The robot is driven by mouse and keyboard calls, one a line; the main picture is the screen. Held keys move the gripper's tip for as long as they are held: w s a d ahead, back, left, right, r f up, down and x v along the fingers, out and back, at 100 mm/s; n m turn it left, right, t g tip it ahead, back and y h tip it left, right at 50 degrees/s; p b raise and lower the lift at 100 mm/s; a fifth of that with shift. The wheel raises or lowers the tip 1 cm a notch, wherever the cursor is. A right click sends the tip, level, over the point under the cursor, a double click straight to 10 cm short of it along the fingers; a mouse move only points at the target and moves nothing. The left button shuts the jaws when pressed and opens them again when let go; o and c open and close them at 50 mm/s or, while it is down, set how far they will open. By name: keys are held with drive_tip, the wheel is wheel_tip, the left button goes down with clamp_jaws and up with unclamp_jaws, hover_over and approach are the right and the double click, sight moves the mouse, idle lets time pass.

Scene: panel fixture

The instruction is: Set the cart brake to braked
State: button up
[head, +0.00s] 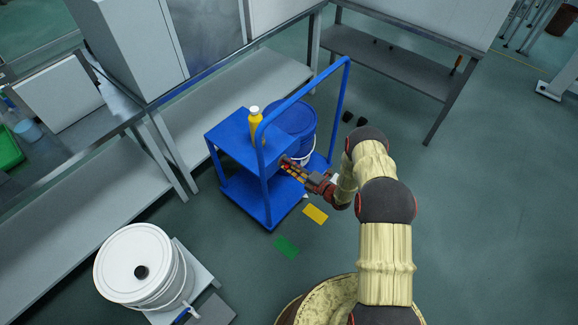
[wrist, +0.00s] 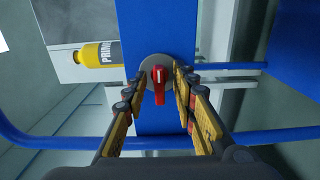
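The blue cart (head: 235,140) stands in the middle of the head view, with a tall push handle. In the wrist view a short red lever (wrist: 160,78) sits on a round grey disc (wrist: 147,64) on a blue panel of the cart (wrist: 158,25). The lever has a wide top and a narrow end pointing down in the picture. My gripper (wrist: 160,82) is open, one finger on each side of the lever, with visible gaps.
Yellow (head: 315,214) and green (head: 286,247) floor patches lie nearby. A white bucket (head: 140,270) stands lower left. Floor on the right is clear.

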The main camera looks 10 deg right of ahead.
drive_tip(key=shift+c, duration=1.2)
drive_tip(key=c, duration=0.4)
clamp_jaws()
